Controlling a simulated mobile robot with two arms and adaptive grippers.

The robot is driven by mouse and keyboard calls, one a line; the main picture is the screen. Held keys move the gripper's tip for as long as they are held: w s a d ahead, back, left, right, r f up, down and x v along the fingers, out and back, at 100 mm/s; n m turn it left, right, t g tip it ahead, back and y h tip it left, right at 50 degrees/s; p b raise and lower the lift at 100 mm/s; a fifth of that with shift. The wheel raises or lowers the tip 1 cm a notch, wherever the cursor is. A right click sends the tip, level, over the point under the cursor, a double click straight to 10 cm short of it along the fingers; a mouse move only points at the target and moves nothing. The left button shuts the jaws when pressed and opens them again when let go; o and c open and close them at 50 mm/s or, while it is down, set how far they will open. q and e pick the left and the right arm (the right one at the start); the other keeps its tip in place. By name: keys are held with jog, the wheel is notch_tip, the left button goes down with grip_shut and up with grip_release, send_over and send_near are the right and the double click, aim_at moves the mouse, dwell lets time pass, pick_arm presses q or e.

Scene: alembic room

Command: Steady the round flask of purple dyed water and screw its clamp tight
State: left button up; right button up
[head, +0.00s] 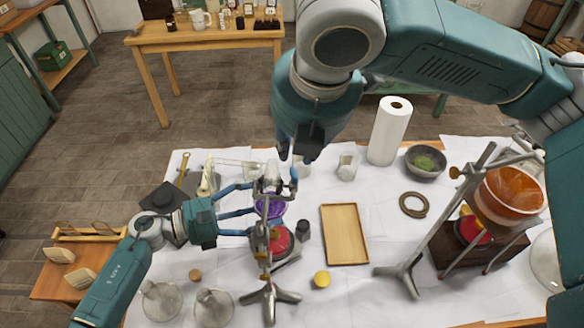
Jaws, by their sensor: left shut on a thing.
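The round flask of purple dyed water (268,207) is held on a metal stand (270,298) in the middle of the table, above a red round heater or burner (279,241). My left gripper (256,207) comes from the left with its blue fingers on the flask, shut on it. The clamp (270,184) is at the flask's upper part, small and partly hidden. My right gripper (291,164) points down from above, its tips close to the clamp. My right arm and wrist hide part of this, and whether its fingers are closed on the screw is unclear.
Clear glass flasks (161,300) stand at the front left.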

aim_at(291, 172)
jog(key=w+f+n, duration=0.1)
jog(key=f+n, duration=0.2)
jog(key=w+f+n, duration=0.1)
jog(key=f+n, duration=0.2)
jog(key=f, duration=0.1)
jog(key=w+a+f+n, duration=0.1)
jog(key=w+f+n, duration=0.1)
jog(key=f+n, duration=0.1)
jog(key=shift+f+n, duration=0.15)
jog(key=shift+n, duration=0.45)
jog(key=shift+c, duration=0.3)
grip_shut()
